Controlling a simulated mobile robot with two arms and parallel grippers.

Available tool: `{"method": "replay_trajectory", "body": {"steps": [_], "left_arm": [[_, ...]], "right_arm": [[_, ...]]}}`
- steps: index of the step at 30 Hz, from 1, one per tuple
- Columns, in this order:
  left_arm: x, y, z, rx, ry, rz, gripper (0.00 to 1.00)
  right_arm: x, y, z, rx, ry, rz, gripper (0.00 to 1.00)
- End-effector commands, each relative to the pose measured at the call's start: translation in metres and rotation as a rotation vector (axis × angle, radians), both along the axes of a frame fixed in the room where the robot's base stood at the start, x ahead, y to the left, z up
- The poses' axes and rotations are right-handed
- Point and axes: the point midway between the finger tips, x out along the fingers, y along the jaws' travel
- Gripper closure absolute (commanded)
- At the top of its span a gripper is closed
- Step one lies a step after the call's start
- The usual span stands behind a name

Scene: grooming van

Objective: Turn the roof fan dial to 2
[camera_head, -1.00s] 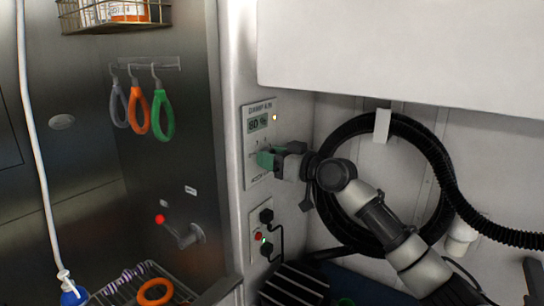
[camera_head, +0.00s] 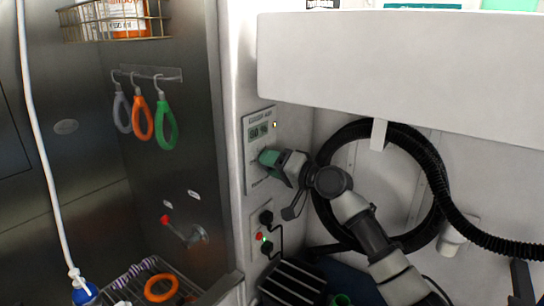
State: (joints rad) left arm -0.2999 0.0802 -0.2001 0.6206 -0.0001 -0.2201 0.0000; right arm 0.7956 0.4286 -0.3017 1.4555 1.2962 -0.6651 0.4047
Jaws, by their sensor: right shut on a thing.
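A pale control panel (camera_head: 259,122) with a small display is on the narrow wall post left of centre. Its lettering is too blurred to read for certain. My right gripper (camera_head: 271,159) is at the lower part of this panel, with green at its tips. It is shut on the dial there, which is largely hidden behind the fingers. I cannot tell which number the dial points to. My left gripper is not in view.
A socket plate (camera_head: 261,236) with black plugs sits below the panel. A black coiled hose (camera_head: 345,133) hangs to the right, under a white cabinet (camera_head: 400,60). A red-tipped lever (camera_head: 184,232) and coloured loops (camera_head: 166,125) are on the left wall.

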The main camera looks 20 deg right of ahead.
Motion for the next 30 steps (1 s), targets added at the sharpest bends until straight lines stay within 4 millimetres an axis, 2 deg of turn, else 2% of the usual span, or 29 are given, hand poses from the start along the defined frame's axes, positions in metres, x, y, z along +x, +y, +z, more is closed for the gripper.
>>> {"method": "replay_trajectory", "body": {"steps": [1,15,30], "left_arm": [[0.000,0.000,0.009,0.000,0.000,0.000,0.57],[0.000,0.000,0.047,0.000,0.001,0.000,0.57],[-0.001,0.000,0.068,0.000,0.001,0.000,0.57]], "right_arm": [[0.000,0.000,0.004,0.038,0.029,-0.001,0.80],[0.000,0.000,0.004,0.378,0.294,-0.001,0.80],[0.000,0.000,0.002,0.585,0.454,-0.002,0.80]]}}
